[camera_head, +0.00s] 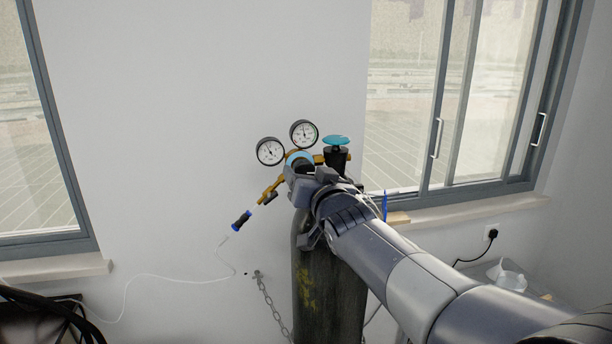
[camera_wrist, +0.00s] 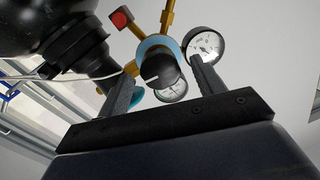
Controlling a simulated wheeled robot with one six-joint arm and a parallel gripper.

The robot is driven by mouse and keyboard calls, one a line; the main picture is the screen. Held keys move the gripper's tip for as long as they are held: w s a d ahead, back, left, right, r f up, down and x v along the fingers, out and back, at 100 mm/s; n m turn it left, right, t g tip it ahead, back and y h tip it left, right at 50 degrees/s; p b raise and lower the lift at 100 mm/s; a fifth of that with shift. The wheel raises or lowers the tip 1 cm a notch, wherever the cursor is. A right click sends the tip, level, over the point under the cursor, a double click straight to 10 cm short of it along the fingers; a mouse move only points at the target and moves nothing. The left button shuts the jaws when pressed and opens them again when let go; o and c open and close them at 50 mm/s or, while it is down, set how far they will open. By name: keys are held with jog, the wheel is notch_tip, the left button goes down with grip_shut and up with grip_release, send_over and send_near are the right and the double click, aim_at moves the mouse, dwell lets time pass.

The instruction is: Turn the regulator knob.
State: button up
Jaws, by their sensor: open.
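The regulator's black knob (camera_wrist: 160,70) sits in front of a light-blue ring, on a brass body, in the wrist view. In the head view the blue ring (camera_head: 297,155) shows just beyond my gripper (camera_head: 301,172), which hides most of the knob. My gripper is open. In the wrist view its two dark fingers (camera_wrist: 161,66) stand to either side of the knob, with gaps visible, so it does not appear clamped. Two round gauges, left (camera_head: 270,151) and right (camera_head: 304,134), rise from the regulator.
The dark gas cylinder (camera_head: 328,284) stands against the wall, held by a chain (camera_head: 268,302). Its blue valve handwheel (camera_head: 336,141) is close to my gripper's right. A blue-black hose fitting (camera_head: 241,220) hangs at left. Windows flank the wall.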

jog(key=v, duration=0.9)
jog(key=shift+s+b, duration=0.15)
jog(key=shift+b, duration=0.15)
jog(key=p+x, duration=0.1)
jog(key=x, duration=1)
jog(key=shift+d, duration=0.1)
jog(key=shift+s, duration=0.2)
